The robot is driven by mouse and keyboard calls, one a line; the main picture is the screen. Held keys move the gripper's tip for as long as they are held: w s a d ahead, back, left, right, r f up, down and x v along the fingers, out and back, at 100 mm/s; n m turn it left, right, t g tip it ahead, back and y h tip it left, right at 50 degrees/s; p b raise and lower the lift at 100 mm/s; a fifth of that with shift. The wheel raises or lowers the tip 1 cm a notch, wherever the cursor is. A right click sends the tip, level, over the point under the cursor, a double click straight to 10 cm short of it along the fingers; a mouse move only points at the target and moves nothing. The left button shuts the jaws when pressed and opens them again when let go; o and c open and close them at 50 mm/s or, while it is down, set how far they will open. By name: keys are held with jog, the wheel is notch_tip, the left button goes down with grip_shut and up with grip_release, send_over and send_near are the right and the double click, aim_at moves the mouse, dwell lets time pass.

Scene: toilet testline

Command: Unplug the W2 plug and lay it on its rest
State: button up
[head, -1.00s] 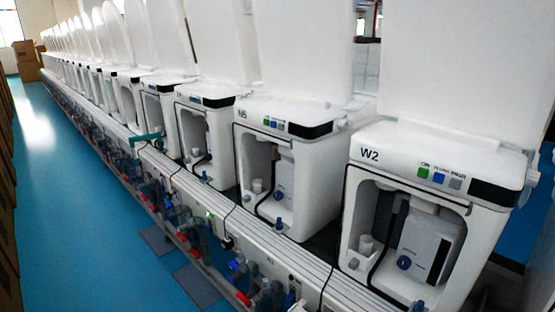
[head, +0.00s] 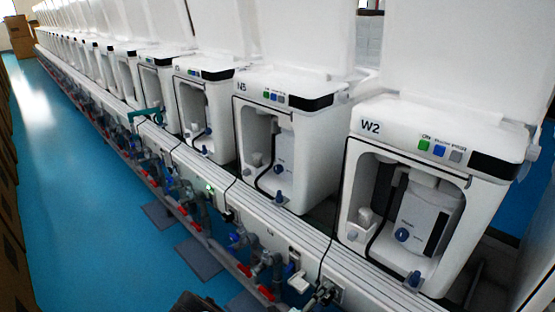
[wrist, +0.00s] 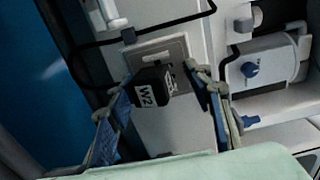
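The black plug (wrist: 150,88) with a white W2 label sits at a grey socket plate (wrist: 178,50) in the wrist view. It appears plugged in, though its contact with the plate is hidden. My gripper (wrist: 160,76) is open, with one finger on each side of the plug and visible gaps. In the head view, the toilet unit marked W2 (head: 371,126) stands at the right. A black cable runs down from it to a dark plug area (head: 325,291) on the rail. I cannot pick out the plug's rest.
A white rail (head: 270,232) with sockets, pipes and valves runs along the row of toilet units. The N5 unit (head: 300,110) stands left of W2. A black cable (wrist: 150,38) crosses above the plug. The blue floor (head: 75,200) at left is clear.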

aim_at(321, 302)
dwell(0.7)
jog(key=shift+f+b, duration=0.4)
jog(key=shift+b, duration=0.1)
jog(key=shift+f, duration=0.2)
jog(key=shift+f+b, duration=0.25)
jog(key=shift+b, duration=0.25)
grip_shut()
dwell(0.4)
jog(key=shift+s+a, duration=0.1)
jog(key=shift+a, duration=0.05)
jog(key=shift+v, duration=2.8)
